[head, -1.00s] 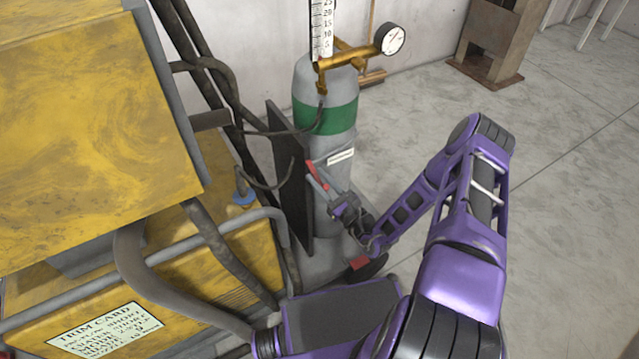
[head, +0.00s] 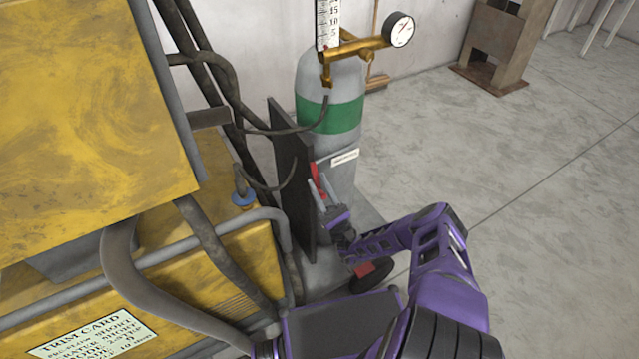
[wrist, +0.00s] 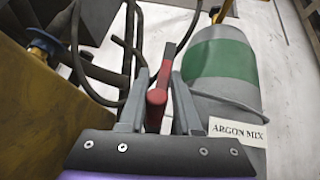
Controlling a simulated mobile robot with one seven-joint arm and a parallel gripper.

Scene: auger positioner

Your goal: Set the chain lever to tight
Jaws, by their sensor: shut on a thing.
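The red chain lever (wrist: 158,97) stands between my gripper's two grey fingers in the wrist view, its upper arm rising above the fingertips. My gripper (wrist: 160,82) is shut on the lever. In the head view the lever (head: 314,174) is a small red strip beside the dark upright plate, with my gripper (head: 317,190) at it and partly hiding it. The grey gas cylinder (head: 330,82) with a green band stands just behind. It also shows in the wrist view (wrist: 220,80), where a thin grey curved line crosses it above the "ARGON MIX" label.
The dark upright plate (head: 291,180) stands close left of my gripper. A yellow machine (head: 85,110) with hoses fills the left side. A brass regulator with a gauge (head: 399,30) tops the cylinder. Open concrete floor (head: 540,190) lies to the right.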

